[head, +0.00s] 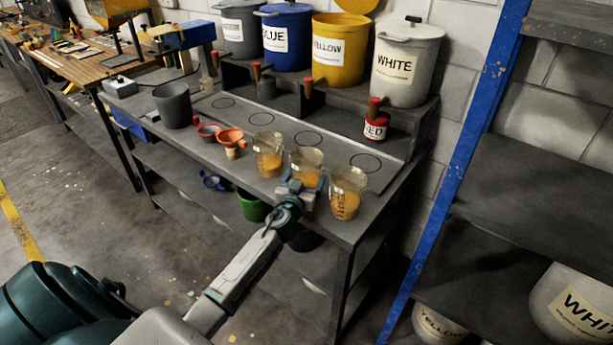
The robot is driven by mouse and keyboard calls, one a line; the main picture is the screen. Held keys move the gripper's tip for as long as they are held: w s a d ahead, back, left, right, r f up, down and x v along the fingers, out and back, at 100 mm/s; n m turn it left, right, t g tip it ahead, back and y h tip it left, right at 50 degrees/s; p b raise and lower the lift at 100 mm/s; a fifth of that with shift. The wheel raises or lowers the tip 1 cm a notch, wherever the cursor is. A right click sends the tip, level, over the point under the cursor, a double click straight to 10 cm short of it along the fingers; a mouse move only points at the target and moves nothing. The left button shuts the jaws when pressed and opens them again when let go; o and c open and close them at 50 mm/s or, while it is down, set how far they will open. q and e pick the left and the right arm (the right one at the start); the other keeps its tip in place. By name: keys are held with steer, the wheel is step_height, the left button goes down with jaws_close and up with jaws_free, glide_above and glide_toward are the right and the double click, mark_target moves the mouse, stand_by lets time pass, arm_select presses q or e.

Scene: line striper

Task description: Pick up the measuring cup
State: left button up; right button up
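Three clear measuring cups with orange contents stand in a row near the front edge of the grey bench: a left cup (268,163), a middle cup (307,158) and a right cup (345,201). My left gripper (303,183) is at the near side of the middle cup and covers its lower part. Its fingers look spread to either side of that cup. Whether they press on it is hidden by the gripper itself. My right gripper is not in view.
Left of the cups are an orange funnel (231,138), a red cup (208,130) and a dark grey bucket (173,105). Labelled paint buckets, including a white one (406,70), stand on a raised shelf behind. A blue rack post (455,160) rises at the right.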

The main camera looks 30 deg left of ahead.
arm_select(q)
steer(key=shift+c, duration=0.6)
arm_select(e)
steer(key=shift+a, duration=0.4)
